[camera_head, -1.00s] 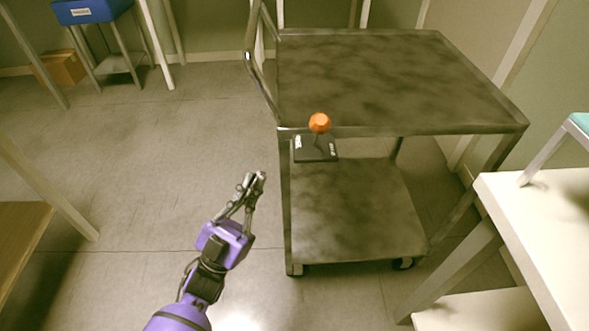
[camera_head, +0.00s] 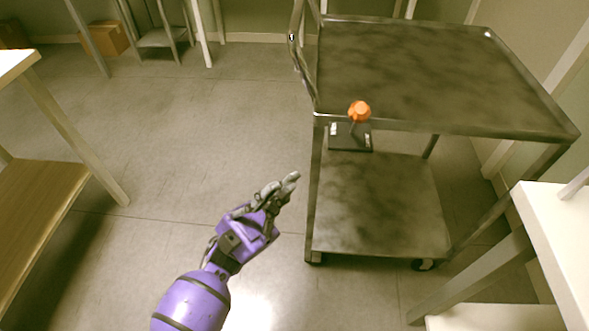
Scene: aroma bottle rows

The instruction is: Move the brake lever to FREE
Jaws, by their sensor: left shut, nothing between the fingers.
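The brake lever has an orange knob (camera_head: 359,111) on a short stalk. It rises from a dark plate (camera_head: 349,138) with small white labels, fixed at the near left side of the metal cart (camera_head: 440,75). The labels are too small to read. My left gripper (camera_head: 295,178) is shut and empty. It is in front of the cart's near left leg, lower and to the left of the knob, and apart from it. My right gripper is not in view.
The cart has a handle (camera_head: 296,55) at its left and a lower shelf (camera_head: 380,215). A white table (camera_head: 560,225) stands close at the right, a wooden-shelved table (camera_head: 35,205) at the left. A cardboard box (camera_head: 105,38) lies far back. The floor between is clear.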

